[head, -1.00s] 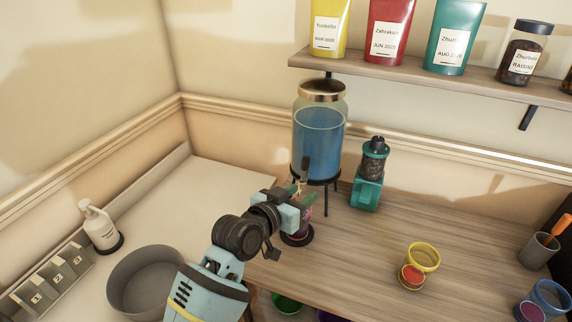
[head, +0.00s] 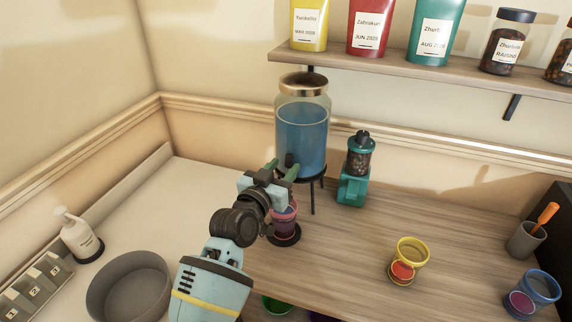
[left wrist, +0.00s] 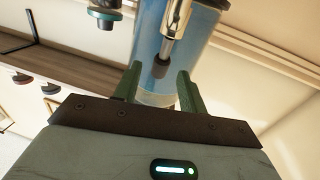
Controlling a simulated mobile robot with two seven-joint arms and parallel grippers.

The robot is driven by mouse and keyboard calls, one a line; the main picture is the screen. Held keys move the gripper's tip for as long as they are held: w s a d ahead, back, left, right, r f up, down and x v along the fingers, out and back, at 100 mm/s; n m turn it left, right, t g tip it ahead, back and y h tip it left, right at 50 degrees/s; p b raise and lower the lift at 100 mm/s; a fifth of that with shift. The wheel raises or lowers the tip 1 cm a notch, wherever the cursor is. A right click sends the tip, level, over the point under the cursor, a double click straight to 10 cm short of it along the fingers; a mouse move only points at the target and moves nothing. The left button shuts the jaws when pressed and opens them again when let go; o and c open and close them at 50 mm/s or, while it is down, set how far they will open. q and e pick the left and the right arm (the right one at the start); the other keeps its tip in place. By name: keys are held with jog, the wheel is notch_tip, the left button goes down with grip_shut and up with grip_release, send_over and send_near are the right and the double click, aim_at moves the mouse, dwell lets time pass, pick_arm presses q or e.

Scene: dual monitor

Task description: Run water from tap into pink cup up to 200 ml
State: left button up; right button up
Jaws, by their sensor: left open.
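A glass jar dispenser (head: 302,125) of blue water stands on a black stand at the back of the counter. Its metal tap (left wrist: 170,40) shows in the left wrist view, with a dark tip between and beyond my fingers. The pink cup (head: 284,222) stands on a dark round base in front of the dispenser, partly hidden by my arm; its fill level cannot be read. My left gripper (head: 279,172) is open, close in front of the dispenser near the tap and above the cup. In the left wrist view its green fingers (left wrist: 158,88) are apart with nothing held.
A teal grinder (head: 355,175) stands right of the dispenser. A yellow cup (head: 411,250), a blue cup (head: 541,287) and a grey pot (head: 524,241) are to the right. A shelf (head: 390,68) with packets hangs above. A grey bowl (head: 130,290) is at lower left.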

aim_at(287, 163)
pick_arm(q)
jog(key=shift+x, duration=1.15)
pick_arm(e)
jog(key=shift+d+f, duration=0.1)
pick_arm(q)
grip_shut()
jog(key=p, duration=0.1)
jog(key=r+g+p, duration=0.1)
jog(key=shift+w+d+p, duration=0.1)
jog(key=shift+w+p, duration=0.2)
jog(key=shift+p, duration=0.05)
jog(key=shift+f+g, duration=0.25)
jog(key=shift+g, duration=0.15)
jog(key=shift+f+y, duration=0.3)
jog(key=shift+y, duration=0.1)
jog(key=shift+c, duration=0.3)
grip_release()
jog(key=shift+o, duration=0.3)
pick_arm(e)
jog(key=shift+t, duration=0.5)
jog(key=w+r, duration=0.3)
jog(key=r, duration=0.1)
jog(key=shift+w+d, duration=0.1)
jog(key=shift+d, duration=0.2)
